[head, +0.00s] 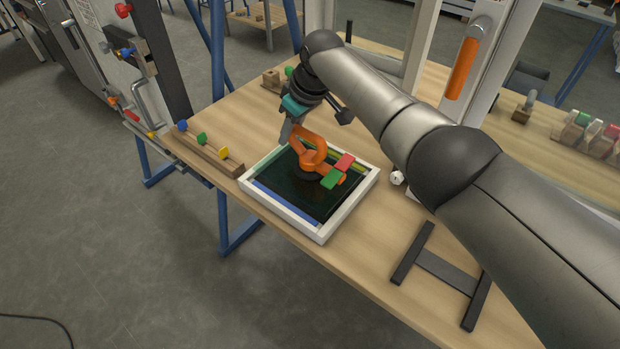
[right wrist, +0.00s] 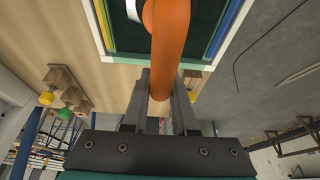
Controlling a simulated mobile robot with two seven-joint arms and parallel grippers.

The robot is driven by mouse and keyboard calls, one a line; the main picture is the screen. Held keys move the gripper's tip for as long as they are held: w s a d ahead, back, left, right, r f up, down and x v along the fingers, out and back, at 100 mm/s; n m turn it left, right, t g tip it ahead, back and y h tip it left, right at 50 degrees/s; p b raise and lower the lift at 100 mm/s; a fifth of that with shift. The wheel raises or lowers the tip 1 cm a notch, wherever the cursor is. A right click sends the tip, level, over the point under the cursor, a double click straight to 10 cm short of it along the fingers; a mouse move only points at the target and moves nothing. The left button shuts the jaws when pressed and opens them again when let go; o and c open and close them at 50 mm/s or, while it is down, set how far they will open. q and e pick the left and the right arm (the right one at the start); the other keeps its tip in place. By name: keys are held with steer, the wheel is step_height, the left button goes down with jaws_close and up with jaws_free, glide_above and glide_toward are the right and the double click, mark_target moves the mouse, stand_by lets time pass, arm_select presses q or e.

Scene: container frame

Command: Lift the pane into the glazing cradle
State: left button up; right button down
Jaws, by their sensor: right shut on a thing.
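A dark pane (head: 283,184) lies inside a white frame (head: 291,222) on the table, with coloured strips along its edges. An orange suction lifter (head: 312,152) with a red tab (head: 344,162) and a green tab (head: 332,179) sits on the pane. My right gripper (head: 292,128) is shut on the lifter's orange handle; in the right wrist view the handle (right wrist: 170,45) passes between the fingers (right wrist: 166,100). The pane also shows in that view (right wrist: 204,30). I cannot tell whether the pane is seated or slightly raised. My left gripper is not in view.
A dark H-shaped stand (head: 442,272) lies on the table at the right front. A wooden rail with coloured knobs (head: 208,148) is left of the frame. A white upright frame with an orange handle (head: 463,68) stands behind. The wooden table (head: 345,262) is bare in front.

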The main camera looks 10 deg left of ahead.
steer(key=shift+f+b, duration=1.05)
steer(key=shift+f, duration=0.45)
steer(key=c, duration=0.6)
jaws_free()
steer(key=shift+f, duration=0.1)
